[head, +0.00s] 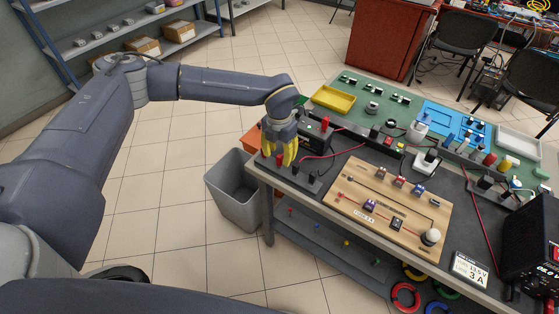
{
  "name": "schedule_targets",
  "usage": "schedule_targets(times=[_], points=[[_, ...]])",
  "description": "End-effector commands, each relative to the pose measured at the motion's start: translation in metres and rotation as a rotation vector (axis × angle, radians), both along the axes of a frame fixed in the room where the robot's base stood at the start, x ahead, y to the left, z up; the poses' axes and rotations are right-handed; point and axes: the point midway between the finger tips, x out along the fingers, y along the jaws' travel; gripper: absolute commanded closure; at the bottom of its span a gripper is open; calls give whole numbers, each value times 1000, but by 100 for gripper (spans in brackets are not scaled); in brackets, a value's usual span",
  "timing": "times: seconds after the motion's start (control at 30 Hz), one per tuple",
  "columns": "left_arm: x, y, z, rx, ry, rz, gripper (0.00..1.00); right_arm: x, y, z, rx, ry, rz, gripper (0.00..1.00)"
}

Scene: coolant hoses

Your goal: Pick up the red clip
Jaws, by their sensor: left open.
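My left gripper (279,157), with yellow fingers, points down over the left corner of the workbench. It is open, with its fingertips close above a dark rack (303,180). A small red piece (279,160) stands in this rack at the fingers; it looks like the red clip, but it is too small to be sure. I cannot tell whether a finger touches it. Another red piece (325,123) stands upright on a black box behind the gripper. My right gripper is not in view.
A wooden circuit board (343,213) lies right of the rack. A black power supply (533,240) stands at the right. A green mat (338,116) holds a yellow tray (333,98) and a blue tray (437,115). A grey bin (236,195) stands on the floor at the left.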

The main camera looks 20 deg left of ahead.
Motion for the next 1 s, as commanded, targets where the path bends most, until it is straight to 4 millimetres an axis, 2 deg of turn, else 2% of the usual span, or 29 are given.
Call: schedule_targets(times=[0.17,0.5,0.8,1.0], points=[[0,0,-9,0,1,0,56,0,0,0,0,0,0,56],[0,1,-47,0,1,0,56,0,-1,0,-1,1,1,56],[1,1,-51,0,-1,-1,55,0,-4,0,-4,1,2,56],[1,1,-51,0,0,-1,78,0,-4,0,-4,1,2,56]])
